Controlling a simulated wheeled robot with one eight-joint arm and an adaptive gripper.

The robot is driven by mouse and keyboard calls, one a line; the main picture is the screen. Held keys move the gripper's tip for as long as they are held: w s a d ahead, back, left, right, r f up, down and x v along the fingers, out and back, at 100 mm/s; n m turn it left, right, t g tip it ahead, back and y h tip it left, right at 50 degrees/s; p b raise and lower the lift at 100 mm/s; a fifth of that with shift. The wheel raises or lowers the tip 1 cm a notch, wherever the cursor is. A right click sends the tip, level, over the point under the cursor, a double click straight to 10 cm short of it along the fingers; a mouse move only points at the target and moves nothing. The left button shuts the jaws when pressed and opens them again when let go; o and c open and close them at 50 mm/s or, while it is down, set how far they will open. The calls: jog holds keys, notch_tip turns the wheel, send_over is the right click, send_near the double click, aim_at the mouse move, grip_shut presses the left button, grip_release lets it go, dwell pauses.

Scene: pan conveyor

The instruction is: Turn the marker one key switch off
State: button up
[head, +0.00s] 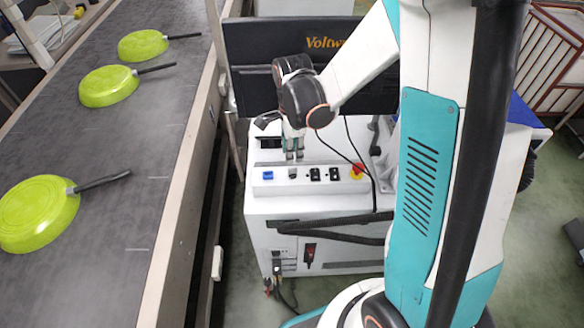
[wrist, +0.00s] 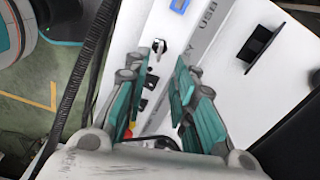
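The key switch (wrist: 160,46), a small dark key in a silvery ring, sits on the white panel strip next to the lettering in the wrist view. In the head view it (head: 292,173) shows small on the front strip of the white control box (head: 272,208), right of the blue button. My gripper (head: 293,155) points down just above and behind it. In the wrist view my gripper (wrist: 170,60) has its teal fingers apart, with nothing between the tips. The key lies near the left fingertip; I cannot tell whether they touch. No marker number is readable.
Right of the key are two black rocker switches (head: 324,174) and a red emergency stop (head: 357,171). A blue button (head: 268,175) is at the left. The conveyor (head: 135,150) with green pans (head: 40,213) runs along the left.

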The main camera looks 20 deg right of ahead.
aim_at(293, 172)
notch_tip(293, 172, down, 7)
jog(key=shift+f+b, duration=0.2)
jog(key=shift+b, duration=0.8)
grip_shut()
